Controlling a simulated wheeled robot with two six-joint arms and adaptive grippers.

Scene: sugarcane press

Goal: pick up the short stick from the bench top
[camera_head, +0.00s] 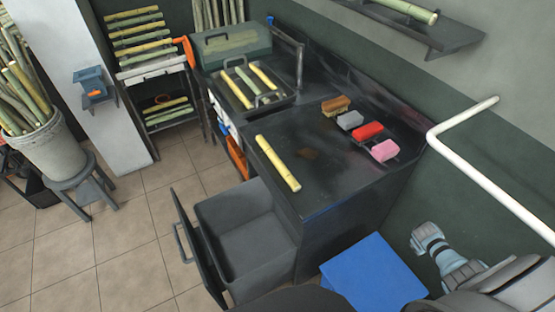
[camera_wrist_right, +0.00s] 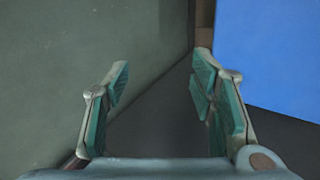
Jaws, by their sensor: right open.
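A short yellow stick (camera_head: 278,163) lies on the dark bench top (camera_head: 325,185), near its front left edge, with nothing touching it. My right gripper (camera_wrist_right: 162,75) is open and empty in the right wrist view. It is low, beside the blue box, and away from the stick, which does not show in that view. My right arm shows at the lower right of the head view. My left gripper is not in view.
A brown brush (camera_head: 336,105) and grey, red and pink items line the bench's back. A tray (camera_head: 268,104) of sticks stands beyond. An open drawer (camera_head: 240,225) juts out in front. A blue box (camera_head: 372,275) stands right of the bench, and a white pipe (camera_head: 480,165) runs along the wall.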

